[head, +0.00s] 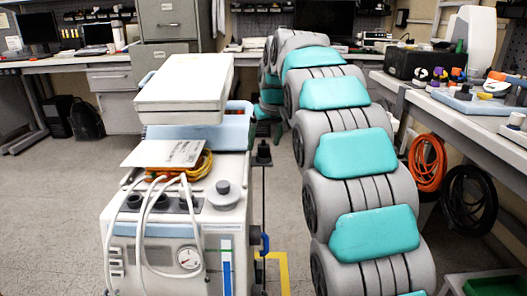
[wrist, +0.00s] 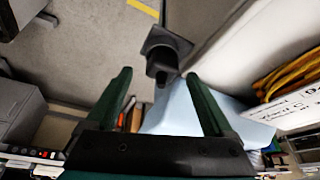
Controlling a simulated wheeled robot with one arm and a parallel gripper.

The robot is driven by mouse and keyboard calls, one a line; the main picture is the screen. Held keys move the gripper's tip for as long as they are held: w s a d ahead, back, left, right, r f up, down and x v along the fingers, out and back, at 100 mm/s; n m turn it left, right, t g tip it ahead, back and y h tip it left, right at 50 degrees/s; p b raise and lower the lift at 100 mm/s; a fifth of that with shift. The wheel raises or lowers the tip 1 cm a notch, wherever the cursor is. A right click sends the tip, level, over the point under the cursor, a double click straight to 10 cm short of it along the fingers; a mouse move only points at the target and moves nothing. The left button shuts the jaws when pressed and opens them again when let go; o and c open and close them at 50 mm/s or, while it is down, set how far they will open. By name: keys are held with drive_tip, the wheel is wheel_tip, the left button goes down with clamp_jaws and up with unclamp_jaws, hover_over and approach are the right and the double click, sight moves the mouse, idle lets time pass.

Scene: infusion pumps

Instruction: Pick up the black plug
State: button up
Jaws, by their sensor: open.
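The black plug (wrist: 166,48) shows in the wrist view just beyond my fingertips, with a wide square end and a rounder body. In the head view, a black piece that looks like the same plug (head: 262,154) sits at the top of a thin dark upright, beside the right side of the white pump cart (head: 225,218). My gripper (wrist: 158,76) is open. Its two dark green fingers stand apart, with the plug's near end in line with the gap between them. I cannot tell whether the plug reaches between them. The gripper is not clearly visible in the head view.
The cart carries a white box (head: 185,88), a yellow cable coil (head: 195,165) and white hoses close to the plug. A bench (head: 455,115) with small items runs along the right, with orange and black cable coils hanging below. Open floor (head: 60,190) lies left.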

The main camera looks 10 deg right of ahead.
drive_tip(key=shift+w+f, duration=0.1)
drive_tip(key=shift+f, duration=0.35)
clamp_jaws()
idle(0.4)
